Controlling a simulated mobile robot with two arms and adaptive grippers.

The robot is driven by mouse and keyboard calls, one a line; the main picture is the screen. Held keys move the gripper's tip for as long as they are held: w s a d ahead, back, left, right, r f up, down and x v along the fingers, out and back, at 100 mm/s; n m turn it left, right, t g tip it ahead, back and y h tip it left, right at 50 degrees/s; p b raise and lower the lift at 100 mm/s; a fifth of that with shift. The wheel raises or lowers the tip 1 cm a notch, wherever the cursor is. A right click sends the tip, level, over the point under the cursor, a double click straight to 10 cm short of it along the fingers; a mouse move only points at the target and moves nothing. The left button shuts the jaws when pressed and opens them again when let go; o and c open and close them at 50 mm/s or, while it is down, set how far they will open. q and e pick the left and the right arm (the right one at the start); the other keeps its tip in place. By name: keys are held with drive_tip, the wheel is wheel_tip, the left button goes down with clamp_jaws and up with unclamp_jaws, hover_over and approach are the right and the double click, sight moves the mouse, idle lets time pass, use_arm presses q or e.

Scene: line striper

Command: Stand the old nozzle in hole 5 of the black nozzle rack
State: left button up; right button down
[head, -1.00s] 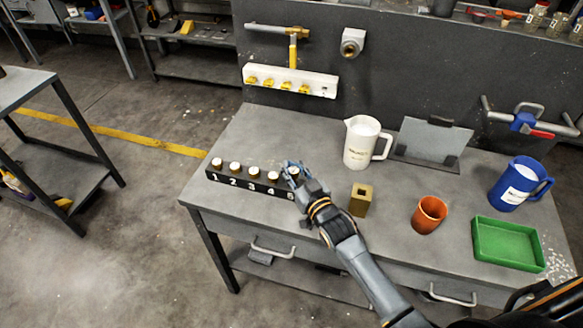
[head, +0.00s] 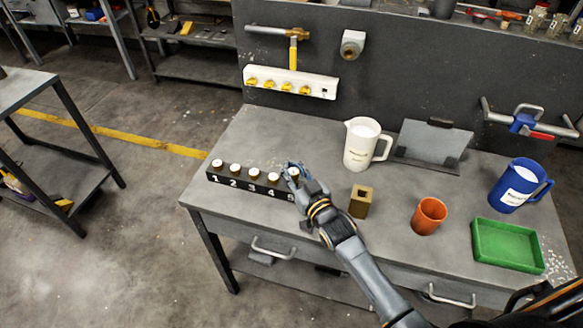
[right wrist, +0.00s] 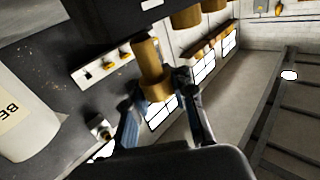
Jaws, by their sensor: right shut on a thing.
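The black nozzle rack (head: 243,184) stands at the left of the grey bench, with white numbers along its front. White-topped nozzles stand in holes 1 to 4. My right gripper (head: 291,172) is at the rack's right end, by number 5, shut on the old nozzle (head: 294,173). In the right wrist view the brass old nozzle (right wrist: 153,72) is between the fingers (right wrist: 165,105), with its far end against the dark rack (right wrist: 100,18). The fingers partly hide hole 5, so I cannot tell how deep the nozzle sits. My left gripper is not in view.
A brass block (head: 360,202) with a square hole stands right of my gripper. A white jug (head: 362,146) is behind it. An orange cup (head: 428,216), green tray (head: 507,248) and blue jug (head: 515,188) are further right. The bench behind the rack is clear.

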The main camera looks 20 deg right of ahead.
drive_tip(key=shift+s+f, duration=0.1)
drive_tip(key=shift+f, duration=0.25)
idle(0.7)
drive_tip(key=shift+f, duration=0.15)
idle(0.4)
drive_tip(key=shift+f, duration=0.2)
idle(0.4)
drive_tip(key=shift+r+p, duration=0.2)
drive_tip(key=shift+p, duration=0.15)
drive_tip(key=shift+r, duration=0.35)
drive_tip(key=c, duration=0.7)
unclamp_jaws()
drive_tip(key=shift+r, duration=0.15)
drive_tip(key=shift+o, duration=0.2)
drive_tip(key=shift+p, duration=0.3)
